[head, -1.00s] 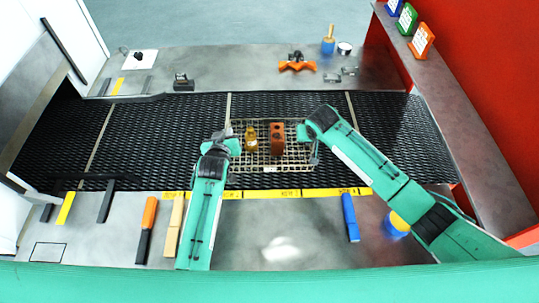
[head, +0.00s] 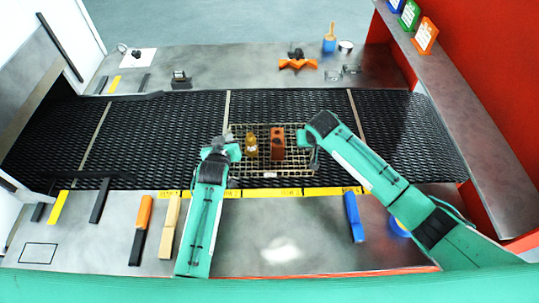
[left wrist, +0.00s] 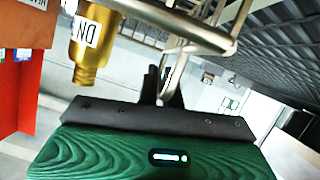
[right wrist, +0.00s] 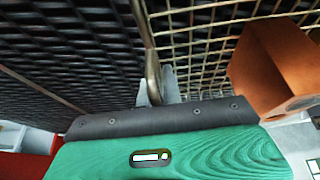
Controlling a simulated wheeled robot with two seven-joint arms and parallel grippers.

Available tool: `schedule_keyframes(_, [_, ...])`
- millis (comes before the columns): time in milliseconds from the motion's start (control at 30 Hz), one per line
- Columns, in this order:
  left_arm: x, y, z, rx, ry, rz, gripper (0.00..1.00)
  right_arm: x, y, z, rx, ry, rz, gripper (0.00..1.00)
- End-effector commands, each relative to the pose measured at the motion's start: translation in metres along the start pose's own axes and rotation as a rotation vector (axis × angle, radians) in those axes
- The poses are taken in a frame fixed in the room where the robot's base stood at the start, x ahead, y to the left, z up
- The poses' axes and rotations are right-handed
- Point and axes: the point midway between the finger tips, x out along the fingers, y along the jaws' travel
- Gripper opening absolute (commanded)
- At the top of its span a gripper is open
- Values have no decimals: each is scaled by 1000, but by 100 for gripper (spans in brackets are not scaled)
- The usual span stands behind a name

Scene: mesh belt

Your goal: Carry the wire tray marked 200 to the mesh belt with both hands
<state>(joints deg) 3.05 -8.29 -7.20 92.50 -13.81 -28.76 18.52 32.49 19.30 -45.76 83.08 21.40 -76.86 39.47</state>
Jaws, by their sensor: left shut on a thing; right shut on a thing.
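The wire tray (head: 294,162) is a pale metal grid over the middle of the black mesh belt (head: 175,135); I cannot tell whether it touches the belt. A small tag sits on its front rim, too small to read. It carries a brass fitting (head: 251,142) with a white label and a red-brown block (head: 277,143) with a hole, both upright. My left gripper (head: 233,147) is shut on the tray's left side; its jaws (left wrist: 168,88) close on a wire part. My right gripper (head: 313,156) is shut on the right side, its jaws (right wrist: 157,88) at the rim.
Yellow labelled strips (head: 270,193) run along the belt's front edge. An orange-and-black bar (head: 140,230), a wooden bar (head: 169,227) and a blue bar (head: 354,217) lie on the near metal table. An orange holder (head: 297,64) stands beyond the belt. A red wall (head: 490,90) is at right.

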Motion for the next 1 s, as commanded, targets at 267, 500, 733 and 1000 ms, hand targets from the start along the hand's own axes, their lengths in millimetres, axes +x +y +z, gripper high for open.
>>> schedule_keyframes(267, [1,0,1,0,0,0,29,2,0,1,0,0,0,28])
schedule_keyframes(500, [-2,0,2,0,0,0,29,2,0,1,0,0,0,28])
schedule_keyframes(733, [-30,0,3,-1,-1,0,29,2,0,1,0,0,0,28])
schedule_keyframes(1000, [-84,0,2,0,1,0,29,2,0,1,0,0,0,28])
